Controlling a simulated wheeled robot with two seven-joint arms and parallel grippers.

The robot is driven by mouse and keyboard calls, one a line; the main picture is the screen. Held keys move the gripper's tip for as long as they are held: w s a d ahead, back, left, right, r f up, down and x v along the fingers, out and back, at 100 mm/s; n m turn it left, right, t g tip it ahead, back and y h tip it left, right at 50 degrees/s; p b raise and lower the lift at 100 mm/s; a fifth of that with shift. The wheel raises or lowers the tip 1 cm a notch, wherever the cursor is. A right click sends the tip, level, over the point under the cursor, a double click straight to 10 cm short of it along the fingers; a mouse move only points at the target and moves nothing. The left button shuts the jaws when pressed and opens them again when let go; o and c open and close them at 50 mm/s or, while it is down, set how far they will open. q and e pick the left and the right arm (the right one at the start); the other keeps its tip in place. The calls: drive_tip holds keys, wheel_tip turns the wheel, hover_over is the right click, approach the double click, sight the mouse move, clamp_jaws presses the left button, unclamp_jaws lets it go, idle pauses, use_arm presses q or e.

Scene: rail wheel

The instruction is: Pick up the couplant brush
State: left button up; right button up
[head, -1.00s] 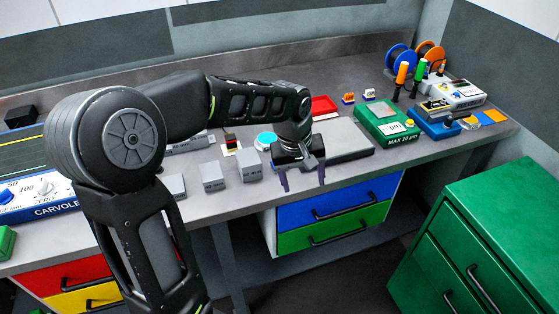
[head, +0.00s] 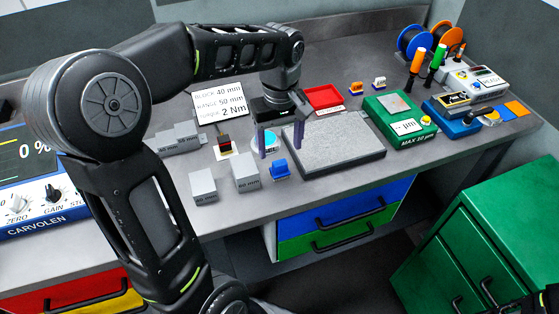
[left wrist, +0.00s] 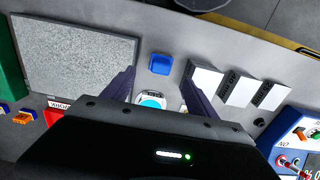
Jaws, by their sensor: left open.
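I cannot make out the couplant brush for certain. A small upright dark-and-red piece (head: 223,146) with a white and yellow base stands left of my left gripper in the head view. My left gripper (head: 281,142) is open and empty, fingers pointing down over the bench. A round pot with a cyan top (head: 264,140) is partly hidden behind its fingers. In the left wrist view the cyan-topped pot (left wrist: 152,101) shows between the open fingers of the left gripper (left wrist: 159,72), apart from both. My right gripper is not clearly in view.
A grey plate (head: 335,147) lies right of the gripper. A small blue block (head: 280,169) and grey blocks (head: 203,185) stand in front. A red tray (head: 323,98) and a white card (head: 218,101) lie behind. Green and blue devices (head: 398,120) fill the right.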

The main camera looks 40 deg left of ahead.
sight(280, 162)
use_arm(q)
drive_tip(key=shift+s+d, duration=0.1)
drive_tip(key=shift+s, duration=0.05)
drive_tip(key=shift+f, duration=1.3)
drive_tip(key=shift+f+p, duration=0.55)
drive_tip(key=shift+f, duration=0.05)
drive_tip(key=shift+f+p, duration=0.45)
drive_tip(key=shift+f, duration=1.55)
drive_tip(key=c, duration=1.5)
drive_tip(key=shift+o, duration=0.2)
drive_tip(key=shift+r, duration=0.15)
